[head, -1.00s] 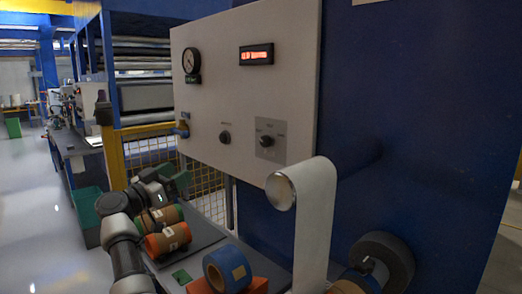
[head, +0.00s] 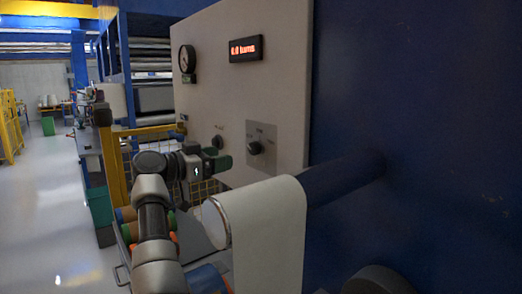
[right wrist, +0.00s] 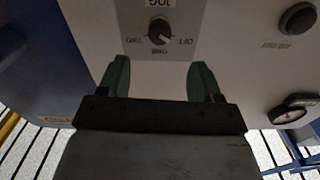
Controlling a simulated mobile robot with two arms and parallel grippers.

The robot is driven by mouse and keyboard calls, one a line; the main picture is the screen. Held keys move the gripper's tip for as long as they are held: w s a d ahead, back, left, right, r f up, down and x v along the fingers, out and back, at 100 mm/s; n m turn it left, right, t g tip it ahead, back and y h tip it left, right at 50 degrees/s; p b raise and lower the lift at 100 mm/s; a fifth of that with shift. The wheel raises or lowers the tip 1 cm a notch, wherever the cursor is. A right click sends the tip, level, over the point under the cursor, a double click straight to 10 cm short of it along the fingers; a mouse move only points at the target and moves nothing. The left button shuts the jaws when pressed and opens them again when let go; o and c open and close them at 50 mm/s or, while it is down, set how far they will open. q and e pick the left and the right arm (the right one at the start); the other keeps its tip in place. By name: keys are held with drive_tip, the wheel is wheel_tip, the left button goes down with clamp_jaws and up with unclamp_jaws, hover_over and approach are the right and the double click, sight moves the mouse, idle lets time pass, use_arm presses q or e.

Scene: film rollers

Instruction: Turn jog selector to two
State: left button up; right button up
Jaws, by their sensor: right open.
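The jog selector is a dark round knob (head: 255,147) on a grey plate on the pale panel, right of my right gripper in the head view. In the right wrist view the knob (right wrist: 160,31) appears upside down beyond the fingertips, with labels for off, one and two around it. I cannot tell for sure where its pointer stands. My right gripper (head: 219,157) has green fingers; in the wrist view its jaws (right wrist: 160,66) are spread apart and empty, clear of the knob. My left gripper is not in view.
Another dark knob (head: 218,142) sits left of the selector. A red display (head: 246,48) and a gauge (head: 187,58) are higher on the panel. A white-wrapped roller (head: 270,225) juts out in front, below the selector. Orange and green rolls lie low behind my arm.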

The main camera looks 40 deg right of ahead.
sight(251, 150)
drive_tip(key=d, duration=0.3)
drive_tip(key=d+p, duration=0.1)
drive_tip(key=shift+s+d+r, duration=0.2)
drive_tip(key=shift+s+d, duration=0.05)
drive_tip(key=shift+d, duration=0.1)
drive_tip(key=d, duration=0.4)
drive_tip(key=shift+s+f+p, duration=0.1)
drive_tip(key=shift+s+p, duration=0.15)
drive_tip(key=shift+p, duration=0.05)
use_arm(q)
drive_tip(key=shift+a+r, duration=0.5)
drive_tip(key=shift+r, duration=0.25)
use_arm(e)
drive_tip(key=shift+d, duration=0.4)
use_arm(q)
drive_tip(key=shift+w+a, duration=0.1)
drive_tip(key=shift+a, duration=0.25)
use_arm(e)
drive_tip(key=c, duration=0.9)
